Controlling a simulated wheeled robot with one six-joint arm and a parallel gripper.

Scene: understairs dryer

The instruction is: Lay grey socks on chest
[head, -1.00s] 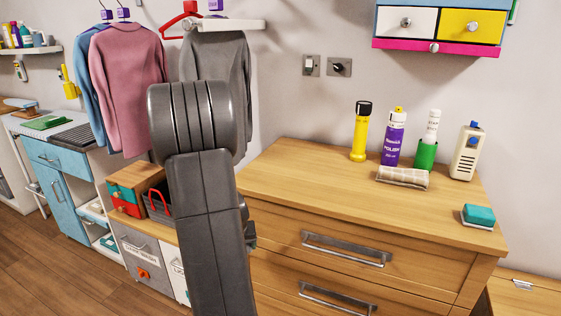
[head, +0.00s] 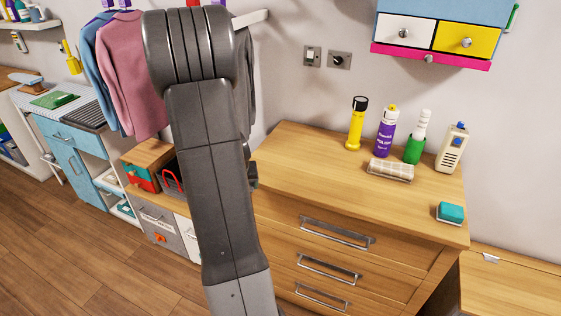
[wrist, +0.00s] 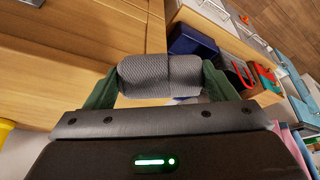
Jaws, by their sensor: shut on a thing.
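The grey socks (wrist: 160,76) are a rolled, ribbed bundle in the wrist view. My gripper (wrist: 160,80) is shut on them, with a dark green finger at each end of the roll. The chest (head: 330,165) is a wooden chest of drawers right of my arm in the head view. Its top also shows at the left of the wrist view (wrist: 35,75). In the head view my arm hides the gripper and the socks. I cannot tell how high the socks are above what lies below.
On the chest top stand a yellow torch (head: 356,125), a purple spray can (head: 386,132), a green-based bottle (head: 415,145) and a cream device (head: 452,148). A beige roll (head: 390,171) and a teal sponge (head: 450,212) lie there too. The top's front left is bare.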

